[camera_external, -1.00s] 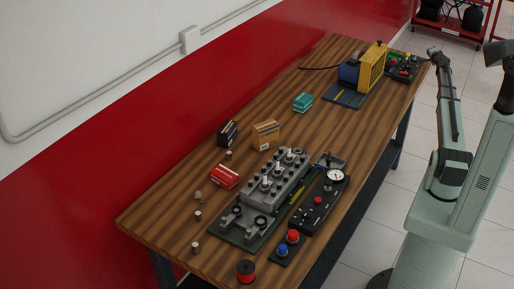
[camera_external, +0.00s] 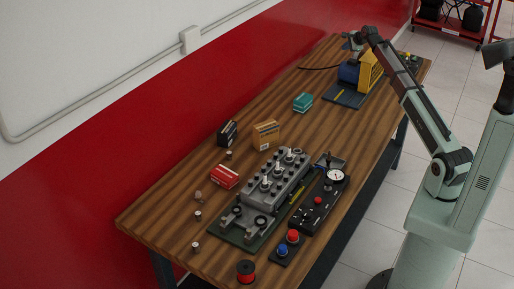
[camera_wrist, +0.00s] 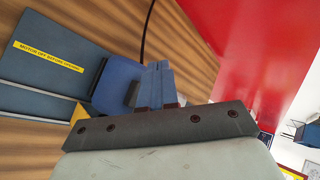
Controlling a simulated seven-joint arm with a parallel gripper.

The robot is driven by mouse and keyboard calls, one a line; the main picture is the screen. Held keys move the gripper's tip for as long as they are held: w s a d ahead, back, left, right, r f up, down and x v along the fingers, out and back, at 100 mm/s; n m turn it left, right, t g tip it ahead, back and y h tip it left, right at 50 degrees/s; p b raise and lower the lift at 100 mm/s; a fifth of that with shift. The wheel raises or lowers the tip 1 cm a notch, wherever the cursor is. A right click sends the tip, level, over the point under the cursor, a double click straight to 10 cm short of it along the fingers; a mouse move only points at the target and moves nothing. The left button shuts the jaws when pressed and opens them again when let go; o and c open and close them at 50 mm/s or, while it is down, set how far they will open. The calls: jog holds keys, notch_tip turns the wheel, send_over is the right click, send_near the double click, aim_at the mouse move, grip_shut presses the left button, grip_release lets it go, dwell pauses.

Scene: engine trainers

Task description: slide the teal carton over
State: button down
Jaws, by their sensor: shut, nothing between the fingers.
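The teal carton (camera_external: 303,102) lies on the wooden table, left of the motor trainer, in the external view. I do not see it in the wrist view. My gripper (camera_external: 349,45) is at the far end of the table, beyond the carton and near the blue motor. Its fingers (camera_wrist: 158,85) are together and empty in the wrist view. Nothing of my gripper touches the carton.
The motor trainer's blue motor (camera_external: 348,73) and yellow housing (camera_external: 371,68) stand near my gripper. A black cable runs left from them. The tan carton (camera_external: 266,134), dark carton (camera_external: 228,133) and red carton (camera_external: 225,177) stand nearer. Bare wood surrounds the teal carton.

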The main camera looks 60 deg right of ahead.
jog(key=w+a+f+n+g+y, duration=0.15)
jog(key=w+a+f, duration=0.25)
jog(key=a, duration=0.5)
jog(key=w+a+f+n+g+y, duration=0.1)
jog(key=w+a+f+n+g, duration=0.2)
jog(key=a, duration=0.6)
jog(key=n+g, duration=0.4)
send_near(306, 95)
jog(key=a+f, duration=0.6)
jog(key=a, duration=0.5)
jog(key=d, duration=1.2)
jog(key=shift+w+r, duration=0.15)
jog(key=shift+w, duration=0.05)
jog(key=shift+d+f, duration=0.15)
jog(key=shift+f, duration=0.1)
jog(key=shift+s+f, duration=0.15)
jog(key=shift+f, duration=0.45)
